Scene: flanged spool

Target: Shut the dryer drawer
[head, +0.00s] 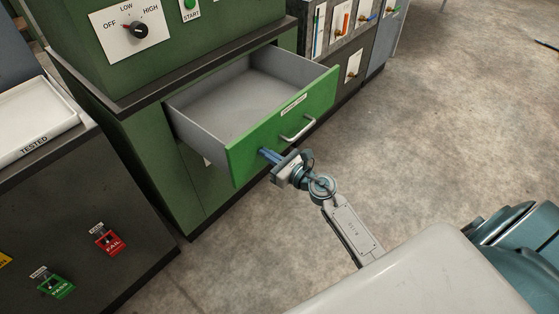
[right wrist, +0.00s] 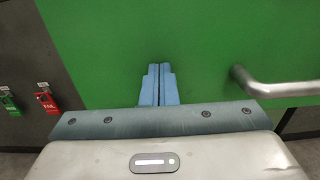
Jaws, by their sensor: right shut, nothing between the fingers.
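The dryer drawer (head: 285,121) stands pulled out of the green dryer cabinet (head: 150,110). It has a green front, grey inner walls and an empty-looking grey floor. A silver bar handle (head: 298,128) sits on its front and also shows in the right wrist view (right wrist: 275,88). My right gripper (head: 264,152) is shut and empty, its blue fingertips at the drawer front, left of the handle. In the right wrist view its fingers (right wrist: 158,70) point at the green panel. I cannot tell whether they touch it. My left gripper is not in view.
A dark bench (head: 80,215) with a white tray marked TESTED (head: 40,118) and red FAIL (head: 108,240) and green PASS (head: 55,285) tags stands left of the dryer. Grey cabinets (head: 345,50) stand behind right.

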